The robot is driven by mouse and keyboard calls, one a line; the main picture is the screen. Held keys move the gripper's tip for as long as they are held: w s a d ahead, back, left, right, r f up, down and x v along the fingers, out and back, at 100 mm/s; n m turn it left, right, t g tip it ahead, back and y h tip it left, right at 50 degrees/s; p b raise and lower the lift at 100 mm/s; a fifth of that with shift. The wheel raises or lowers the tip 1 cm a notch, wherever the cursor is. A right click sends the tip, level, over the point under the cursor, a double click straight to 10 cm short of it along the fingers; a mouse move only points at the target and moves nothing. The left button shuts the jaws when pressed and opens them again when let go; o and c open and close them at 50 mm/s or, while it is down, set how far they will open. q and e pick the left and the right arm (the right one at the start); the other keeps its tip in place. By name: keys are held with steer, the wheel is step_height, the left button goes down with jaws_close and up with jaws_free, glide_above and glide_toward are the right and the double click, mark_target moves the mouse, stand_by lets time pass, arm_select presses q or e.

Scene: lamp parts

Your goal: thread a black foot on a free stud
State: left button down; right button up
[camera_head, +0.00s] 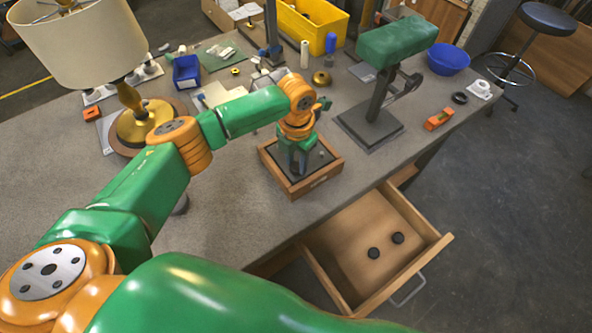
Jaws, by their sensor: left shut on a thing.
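A square wooden base (314,184) with a dark top lies near the front edge of the workbench. A small pale stud (321,153) seems to stand up from its top at the right. My left gripper (297,170) points down over the middle of the base, with its fingers shut. What it grips is mostly hidden by the fingers; it is likely a black foot. I cannot tell whether it touches a stud. My right gripper is out of view.
A lamp with a cream shade (85,45) and brass body stands at the left of the workbench (235,212). A green-topped stand (370,128) rises right of the base. A blue bowl (447,59), an orange level (438,119) and a yellow crate (312,22) lie farther off.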

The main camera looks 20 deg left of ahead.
arm_select(q)
steer(key=shift+s+f+m, duration=0.2)
steer(key=shift+f+m, duration=0.25)
steer(key=shift+m, duration=0.55)
steer(key=shift+r+m+b, duration=0.1)
steer(key=shift+m+b, duration=0.3)
steer(key=shift+b, duration=0.75)
steer(key=c, duration=0.6)
jaws_free()
steer(key=shift+w+r, duration=0.1)
steer(key=shift+w, duration=0.05)
